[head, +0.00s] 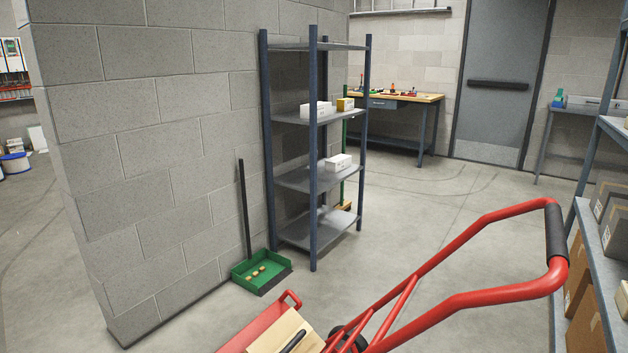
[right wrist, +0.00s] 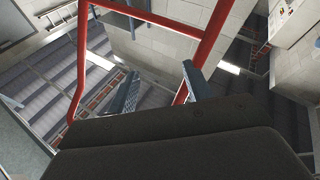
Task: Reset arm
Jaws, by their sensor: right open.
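My right gripper (right wrist: 160,84) shows in the right wrist view, with its two dark fingers apart and nothing between them. Red tubes (right wrist: 188,10) pass beyond and beside the fingers; I cannot tell whether they touch. Neither gripper shows in the head view. My left gripper is out of view. In the head view a red hand truck (head: 480,299) leans in at the bottom right, with a black grip on its handle. A cardboard box (head: 283,332) with a black item on it lies at its lower end, cut off by the frame.
A blue shelf rack (head: 313,185) with white boxes stands against the block wall (head: 150,130). A green dustpan (head: 262,272) with small pieces lies at the wall's foot. Another rack (head: 590,238) with cartons stands close on the right. Open floor (head: 440,200) leads to a workbench (head: 395,97) and grey door (head: 500,75).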

